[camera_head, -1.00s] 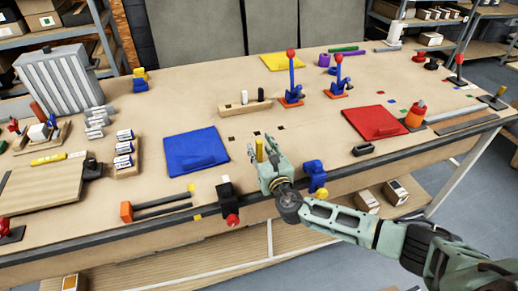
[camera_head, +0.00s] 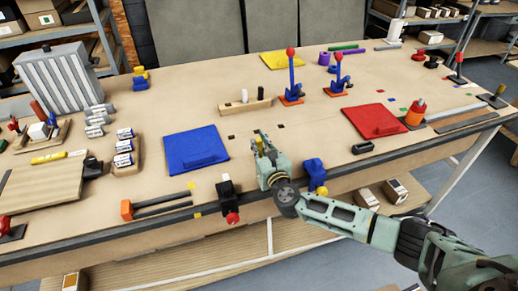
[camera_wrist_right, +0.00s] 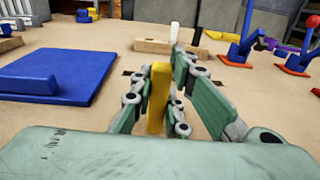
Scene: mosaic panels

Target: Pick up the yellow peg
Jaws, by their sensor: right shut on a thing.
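The yellow peg (camera_wrist_right: 158,98) stands roughly upright between the fingers of my right gripper (camera_wrist_right: 154,92) in the right wrist view. The fingers are shut on it. In the head view my right gripper (camera_head: 261,137) is over the front middle of the table, and only a little of the yellow peg (camera_head: 258,146) shows between its fingers. I cannot tell whether the peg's lower end touches the table. My left gripper is not in view.
A wooden block with a white and a black peg (camera_head: 243,107) stands behind the gripper. A blue panel (camera_head: 197,149) lies to the left, a red panel (camera_head: 374,121) to the right. A blue clamp-like part (camera_head: 314,171) is close by at the table's front edge.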

